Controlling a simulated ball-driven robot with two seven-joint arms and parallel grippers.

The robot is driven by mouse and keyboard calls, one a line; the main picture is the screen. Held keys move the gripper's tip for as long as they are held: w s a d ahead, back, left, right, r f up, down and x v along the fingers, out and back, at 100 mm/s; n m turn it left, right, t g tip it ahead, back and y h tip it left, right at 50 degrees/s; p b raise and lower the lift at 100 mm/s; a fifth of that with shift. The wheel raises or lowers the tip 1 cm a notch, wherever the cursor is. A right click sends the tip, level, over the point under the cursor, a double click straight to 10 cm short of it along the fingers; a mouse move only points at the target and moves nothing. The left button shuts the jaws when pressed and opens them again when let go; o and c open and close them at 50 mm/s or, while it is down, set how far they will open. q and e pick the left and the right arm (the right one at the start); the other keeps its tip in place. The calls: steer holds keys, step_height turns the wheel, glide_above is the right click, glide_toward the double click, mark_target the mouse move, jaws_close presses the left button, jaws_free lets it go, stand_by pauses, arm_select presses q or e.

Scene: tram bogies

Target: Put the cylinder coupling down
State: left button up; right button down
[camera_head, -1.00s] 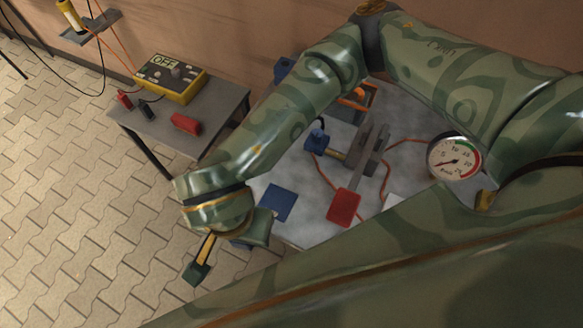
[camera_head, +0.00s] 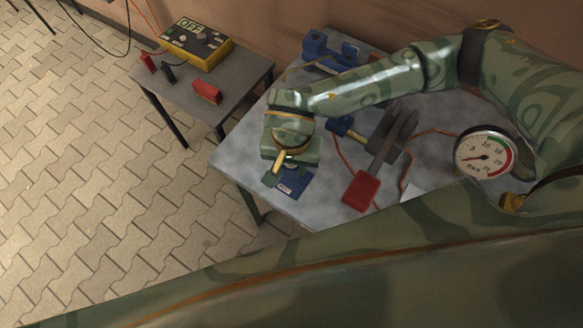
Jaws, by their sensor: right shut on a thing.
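My right gripper (camera_head: 276,170) reaches in from the right and points down over the left part of the grey table (camera_head: 239,152). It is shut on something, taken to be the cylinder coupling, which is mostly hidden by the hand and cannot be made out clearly. Just below the gripper is a flat blue pad (camera_head: 299,185) with a small pale label, partly covered by the hand. I cannot tell whether the held thing touches the pad. My left gripper is not in view.
A hand pump with a red-ended lever (camera_head: 361,191) and a blue fitting (camera_head: 341,125) stand right of the pad. A round gauge (camera_head: 485,153) is farther right. A blue device (camera_head: 328,50) is at the back. A side table (camera_head: 180,88) holds a yellow OFF box (camera_head: 196,44).

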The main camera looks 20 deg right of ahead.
mark_target(292, 172)
step_height(292, 172, down, 3)
steer(key=shift+w+f+b, duration=0.1)
steer(key=shift+f+b, duration=0.05)
steer(key=shift+b, duration=0.25)
steer(key=shift+f, duration=0.6)
steer(key=c, duration=1)
jaws_free()
steer(key=shift+r, duration=0.15)
step_height(292, 172, up, 13)
steer(key=p, duration=0.3)
